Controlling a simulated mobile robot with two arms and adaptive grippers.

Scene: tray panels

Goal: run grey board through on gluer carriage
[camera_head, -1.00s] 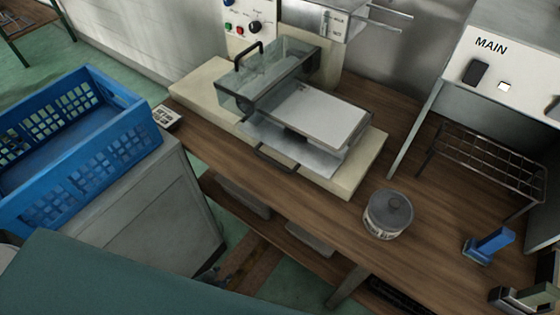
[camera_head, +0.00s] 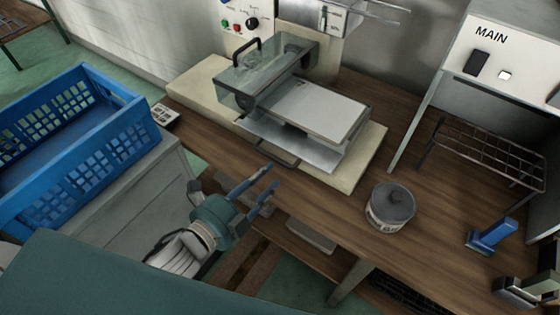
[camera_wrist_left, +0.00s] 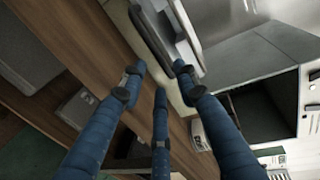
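The gluer carriage (camera_head: 252,128) sits on a cream machine base (camera_head: 372,165), with a dark handle (camera_head: 277,157) on its near edge. A flat light grey panel (camera_head: 312,110), which looks like the grey board, lies on it in a dark frame. The panel's left end meets a clear guard (camera_head: 235,90). My left gripper (camera_head: 268,180) is open and empty, just in front of the table edge and near the handle. In the left wrist view its blue fingers (camera_wrist_left: 160,85) are spread below the machine's edge. My right gripper is not in view.
Further right are a wire rack (camera_head: 490,152) and a blue tool (camera_head: 492,235). A blue crate (camera_head: 130,150) stands on a grey cabinet (camera_head: 125,200) at left.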

